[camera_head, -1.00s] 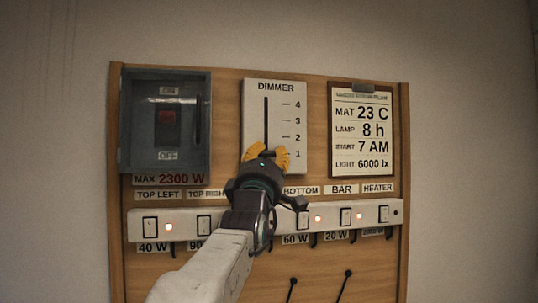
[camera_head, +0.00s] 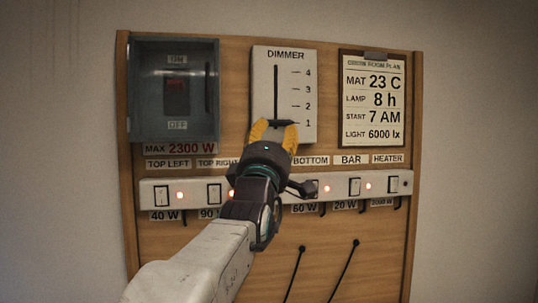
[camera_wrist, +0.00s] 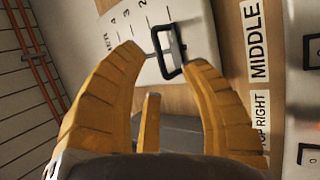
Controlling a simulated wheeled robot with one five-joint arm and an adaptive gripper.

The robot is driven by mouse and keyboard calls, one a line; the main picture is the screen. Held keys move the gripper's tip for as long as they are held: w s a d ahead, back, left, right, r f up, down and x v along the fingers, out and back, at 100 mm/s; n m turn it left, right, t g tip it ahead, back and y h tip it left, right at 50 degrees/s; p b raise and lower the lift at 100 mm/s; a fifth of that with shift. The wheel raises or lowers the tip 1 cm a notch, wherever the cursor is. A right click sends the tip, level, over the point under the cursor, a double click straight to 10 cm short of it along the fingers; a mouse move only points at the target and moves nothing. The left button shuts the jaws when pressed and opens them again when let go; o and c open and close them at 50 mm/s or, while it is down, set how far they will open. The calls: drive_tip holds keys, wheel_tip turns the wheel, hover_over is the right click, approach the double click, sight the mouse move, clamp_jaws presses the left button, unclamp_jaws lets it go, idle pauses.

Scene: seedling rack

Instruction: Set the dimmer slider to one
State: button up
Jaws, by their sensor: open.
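The white dimmer panel (camera_head: 300,90) on the wooden board has a vertical slot and marks from 1 to 4. Its dark slider handle (camera_head: 283,123) stands level with the 1 mark, just above my yellow fingertips. My gripper (camera_head: 274,134) is open in front of the lower end of the slot. In the wrist view the slider handle (camera_wrist: 172,50) shows as a black loop just beyond my gripper (camera_wrist: 168,58). The fingers are apart, one near each side of the loop. I cannot tell whether a fingertip touches it.
A grey breaker box (camera_head: 175,90) is left of the dimmer and a plan card (camera_head: 373,100) is right of it. A white switch strip (camera_head: 335,188) with red lights runs below, partly hidden by my arm. Two black rods stand lower down.

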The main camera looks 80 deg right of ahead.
drive_tip(key=v, duration=0.7)
idle(1.0)
